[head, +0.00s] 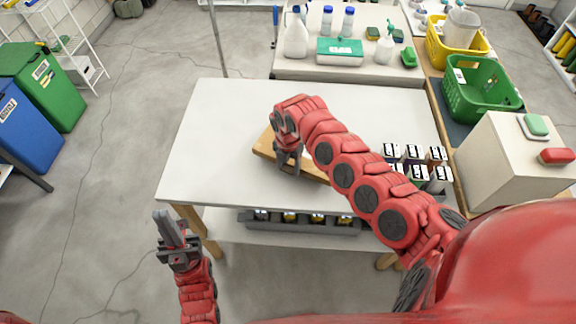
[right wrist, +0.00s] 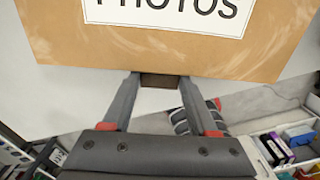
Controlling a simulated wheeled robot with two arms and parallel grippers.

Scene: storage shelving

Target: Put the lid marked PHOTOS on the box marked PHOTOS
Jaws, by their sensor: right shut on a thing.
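A flat brown lid (head: 264,146) is over the white table, mostly hidden behind my right arm in the head view. In the right wrist view the brown lid (right wrist: 70,40) fills the top, with a white label reading PHOTOS (right wrist: 190,8). My right gripper (head: 288,168) is shut on a small dark brown piece at the lid's near edge; its fingertips show in the right wrist view (right wrist: 158,80). My left gripper (head: 172,228) is empty, left of the table's front corner; its finger gap is unclear. I cannot make out a box marked PHOTOS.
The table (head: 215,115) is clear at left and back. Small labelled containers (head: 415,165) stand at its right. A dark tray (head: 300,225) sits on the lower shelf. Green (head: 480,90) and yellow (head: 455,45) baskets stand at right, blue (head: 25,125) and green (head: 45,85) bins at left.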

